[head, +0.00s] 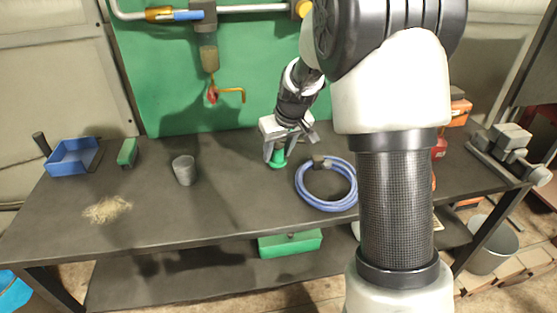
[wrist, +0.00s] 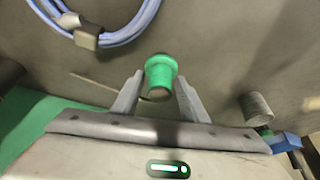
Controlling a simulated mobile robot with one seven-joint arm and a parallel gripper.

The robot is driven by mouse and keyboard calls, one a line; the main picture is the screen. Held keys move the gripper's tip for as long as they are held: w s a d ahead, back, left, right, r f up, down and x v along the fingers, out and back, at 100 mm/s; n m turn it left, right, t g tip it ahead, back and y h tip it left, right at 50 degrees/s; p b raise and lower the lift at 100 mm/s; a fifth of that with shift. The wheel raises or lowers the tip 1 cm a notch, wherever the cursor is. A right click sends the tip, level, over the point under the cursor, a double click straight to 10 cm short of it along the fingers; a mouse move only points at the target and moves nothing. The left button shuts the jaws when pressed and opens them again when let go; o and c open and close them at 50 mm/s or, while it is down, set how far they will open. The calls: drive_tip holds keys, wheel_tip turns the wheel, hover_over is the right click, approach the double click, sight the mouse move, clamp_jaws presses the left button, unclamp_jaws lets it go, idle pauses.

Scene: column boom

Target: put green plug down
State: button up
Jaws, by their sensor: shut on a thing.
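The green plug (head: 277,157) is between the fingers of my gripper (head: 277,151), near the back middle of the dark workbench (head: 230,209). In the wrist view the plug (wrist: 160,75) shows as a green stepped cylinder between the two grey fingertips of my gripper (wrist: 158,96). My gripper is shut on it. The plug is at or just above the bench top; I cannot tell whether it touches.
A coiled blue hose (head: 327,204) lies just right of the plug. A grey cup (head: 184,170), a green-backed brush (head: 128,152), a blue dustpan (head: 73,157) and a pile of shavings (head: 107,209) are to the left. A vise (head: 507,146) is at the right end. Bench between cup and gripper is clear.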

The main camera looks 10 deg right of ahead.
sight(278, 159)
drive_tip(key=shift+f, duration=1.25)
drive_tip(key=shift+f, duration=0.1)
drive_tip(key=shift+f+b, duration=0.15)
drive_tip(key=shift+b, duration=0.2)
drive_tip(key=o, duration=1.1)
drive_tip(key=shift+o, duration=0.2)
drive_tip(key=shift+r, duration=0.2)
